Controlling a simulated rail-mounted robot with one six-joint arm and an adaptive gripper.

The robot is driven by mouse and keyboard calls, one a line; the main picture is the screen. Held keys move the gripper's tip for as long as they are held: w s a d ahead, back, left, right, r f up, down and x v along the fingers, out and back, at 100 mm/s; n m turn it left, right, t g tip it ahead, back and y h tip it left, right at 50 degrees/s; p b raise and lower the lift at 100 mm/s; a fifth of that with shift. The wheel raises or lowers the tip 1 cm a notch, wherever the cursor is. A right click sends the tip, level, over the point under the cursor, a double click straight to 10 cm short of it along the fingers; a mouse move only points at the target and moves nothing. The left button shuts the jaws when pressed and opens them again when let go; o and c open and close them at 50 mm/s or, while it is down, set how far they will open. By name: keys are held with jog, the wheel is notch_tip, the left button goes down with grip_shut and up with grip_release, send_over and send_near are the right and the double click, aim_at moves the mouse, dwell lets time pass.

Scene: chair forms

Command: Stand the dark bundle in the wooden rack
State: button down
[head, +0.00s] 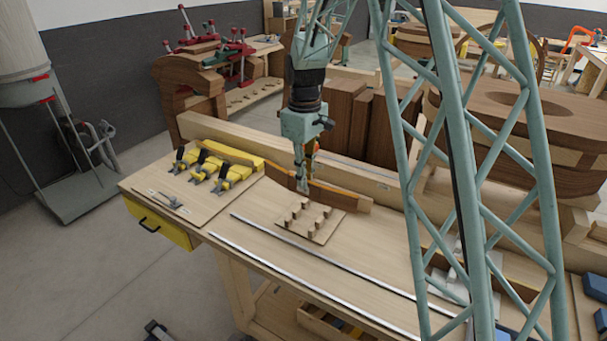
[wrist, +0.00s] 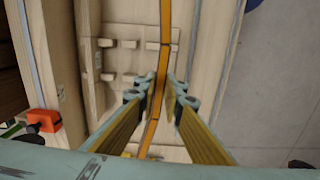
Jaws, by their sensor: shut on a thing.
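The dark bundle is a long, thin, curved brown strip (head: 340,194), standing on edge. In the wrist view the bundle (wrist: 166,35) shows edge-on as a narrow orange band with dark sides. My gripper (head: 303,184) is shut on it, with a fingertip on each side in the wrist view (wrist: 162,92). The wooden rack is a pale board (head: 322,231) with several short upright pegs. In the head view the bundle is just behind the pegs.
Several yellow clamps (head: 222,172) lie left of the rack on the bench (head: 262,243). Long metal bars (head: 300,285) run along the front. A wooden beam (head: 215,132) lines the back. An orange-and-black tool (wrist: 42,122) shows at the lower left in the wrist view.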

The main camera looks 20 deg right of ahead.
jog(key=shift+s+a+f+n+p, duration=0.25)
jog(key=shift+f+n+p, duration=0.05)
jog(key=shift+f, duration=0.1)
jog(key=shift+f, duration=0.2)
dwell(0.3)
jog(key=shift+f+b, duration=3.35)
jog(key=shift+f, duration=2.65)
jog(key=shift+f, duration=0.3)
jog(key=c, duration=2.6)
grip_release()
jog(key=shift+c, duration=0.2)
jog(key=shift+r, duration=0.1)
notch_tip(320, 180, up, 12)
